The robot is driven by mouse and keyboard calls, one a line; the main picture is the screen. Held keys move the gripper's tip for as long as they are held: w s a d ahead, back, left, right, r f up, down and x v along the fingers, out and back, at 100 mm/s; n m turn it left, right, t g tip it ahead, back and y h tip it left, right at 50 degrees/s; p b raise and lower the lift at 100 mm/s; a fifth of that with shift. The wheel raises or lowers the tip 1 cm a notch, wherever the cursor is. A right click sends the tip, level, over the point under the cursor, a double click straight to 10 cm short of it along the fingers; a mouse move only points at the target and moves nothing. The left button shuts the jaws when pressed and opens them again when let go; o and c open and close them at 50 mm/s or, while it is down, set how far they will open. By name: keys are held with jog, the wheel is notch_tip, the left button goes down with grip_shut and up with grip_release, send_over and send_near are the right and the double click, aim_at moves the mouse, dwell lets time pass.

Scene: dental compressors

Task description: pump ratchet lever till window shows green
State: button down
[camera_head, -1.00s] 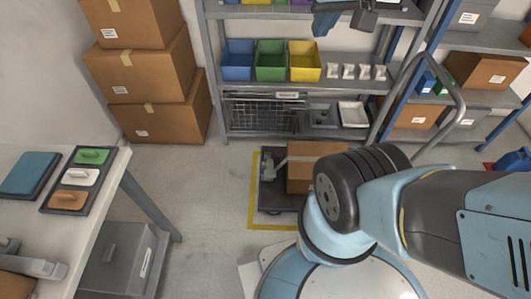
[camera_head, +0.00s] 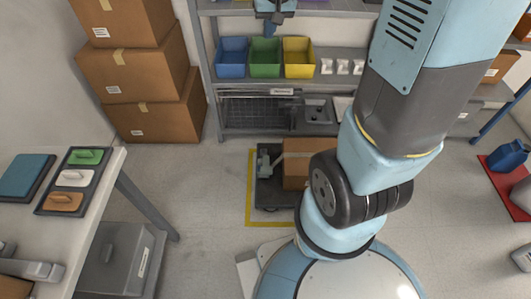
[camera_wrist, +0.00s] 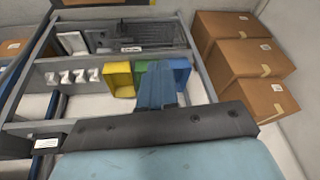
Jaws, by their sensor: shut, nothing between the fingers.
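No ratchet lever or coloured window can be made out for certain. A grey fitting (camera_head: 30,268) lies on the worktop at the lower left, partly cut off by the frame edge. A small grey-green device (camera_head: 264,160) with a pale bar stands on a dark low platform on the floor. My gripper (camera_head: 275,16) is at the top of the head view, in front of the shelf rack and well away from both. In the wrist view my gripper (camera_wrist: 157,68) has its blue fingers together and empty, over the bins.
The shelf rack holds blue (camera_head: 232,58), green (camera_head: 265,57) and yellow (camera_head: 298,57) bins. Cardboard boxes (camera_head: 140,75) are stacked at the left. The worktop carries a tray (camera_head: 45,203) of coloured handled blocks. A red mat (camera_head: 505,172) lies at the right. Floor is clear between worktop and platform.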

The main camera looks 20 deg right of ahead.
jog(key=w+r+x, duration=0.1)
jog(key=w+x, duration=0.2)
jog(key=x, duration=1.1)
jog(key=m+g, duration=0.3)
send_over(266, 168)
notch_tip(266, 168, down, 46)
jog(key=shift+w+d+f+h, duration=0.1)
jog(key=shift+w+f+h, duration=0.1)
jog(key=shift+h, duration=0.2)
jog(key=f, duration=1)
jog(key=shift+w+d, duration=0.15)
jog(key=shift+w, duration=0.25)
jog(key=f, duration=0.1)
jog(key=s+f, duration=0.1)
jog(key=shift+s+a+f, duration=0.1)
jog(key=shift+a+f, duration=0.15)
jog(key=shift+f, duration=0.05)
jog(key=shift+s+f, duration=0.2)
jog(key=shift+f, duration=0.25)
